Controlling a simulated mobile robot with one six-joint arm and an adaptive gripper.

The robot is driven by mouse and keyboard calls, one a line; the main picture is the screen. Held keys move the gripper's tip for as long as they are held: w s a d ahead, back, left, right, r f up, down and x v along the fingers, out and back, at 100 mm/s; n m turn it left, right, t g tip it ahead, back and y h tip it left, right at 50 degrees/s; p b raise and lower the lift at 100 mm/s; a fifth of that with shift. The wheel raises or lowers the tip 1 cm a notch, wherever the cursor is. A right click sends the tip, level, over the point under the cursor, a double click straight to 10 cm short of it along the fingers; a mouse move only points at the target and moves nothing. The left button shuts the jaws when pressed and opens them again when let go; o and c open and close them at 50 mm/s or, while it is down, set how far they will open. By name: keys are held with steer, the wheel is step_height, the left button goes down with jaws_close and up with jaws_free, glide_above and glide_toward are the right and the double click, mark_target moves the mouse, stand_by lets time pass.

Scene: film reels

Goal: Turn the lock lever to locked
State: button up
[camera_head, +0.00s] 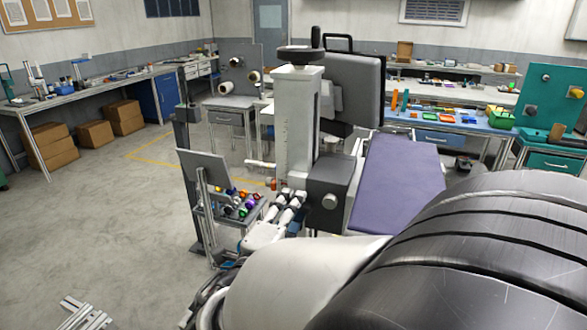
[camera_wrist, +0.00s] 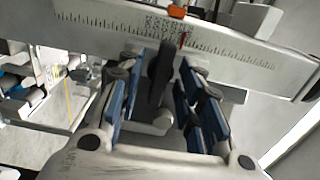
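The lock lever (camera_wrist: 162,62) looks like a dark, narrow handle in the wrist view. It stands in front of a pale metal bar with a ruler scale (camera_wrist: 105,32). My gripper (camera_wrist: 161,88) has blue-padded fingers on both sides of the lever, with gaps visible between the pads and the lever, so it is open around it. A light rounded knob or stub (camera_wrist: 162,122) shows below the lever between the fingers. In the head view my gripper (camera_head: 291,204) is at the lower part of the white column (camera_head: 300,120); the lever is too small to make out there.
An orange block (camera_wrist: 177,12) sits on the scale bar. A dark box with a knob (camera_head: 333,190) and a purple padded surface (camera_head: 398,185) are right of my gripper. A tray of coloured knobs (camera_head: 240,205) stands close on the left. Open floor (camera_head: 110,220) lies further left.

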steer(key=shift+w, duration=0.1)
jaws_close()
stand_by(0.4)
